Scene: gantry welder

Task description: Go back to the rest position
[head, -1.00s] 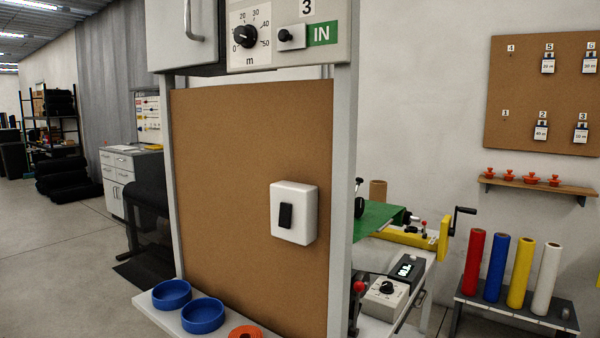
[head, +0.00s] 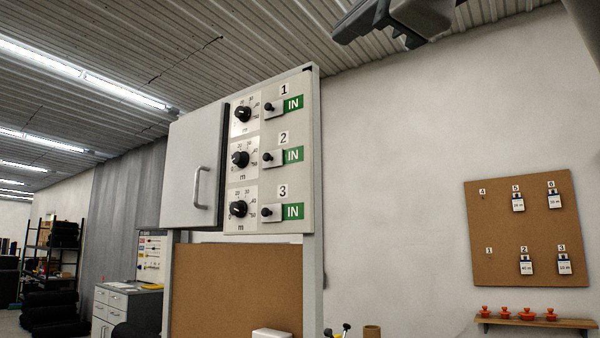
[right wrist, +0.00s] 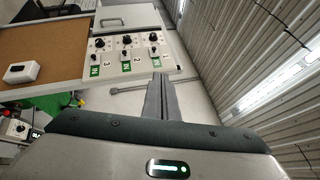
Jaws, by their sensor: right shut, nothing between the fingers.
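My right gripper (head: 374,30) shows at the top of the head view, raised in front of the ceiling and upper wall. It is shut and empty. In the right wrist view its closed fingers (right wrist: 161,98) stand together, with the control panel behind and to their left. The control panel (head: 270,150) carries three rows, each with a black dial, a small black toggle and a green IN label. The gripper is up and to the right of the panel in the head view, apart from it. My left gripper is not in view.
A grey cabinet door (head: 195,165) with a handle is beside the panel, above a brown board (head: 235,290). A pegboard with tags (head: 527,230) and a shelf of orange knobs (head: 535,321) are on the right wall. The wall between is clear.

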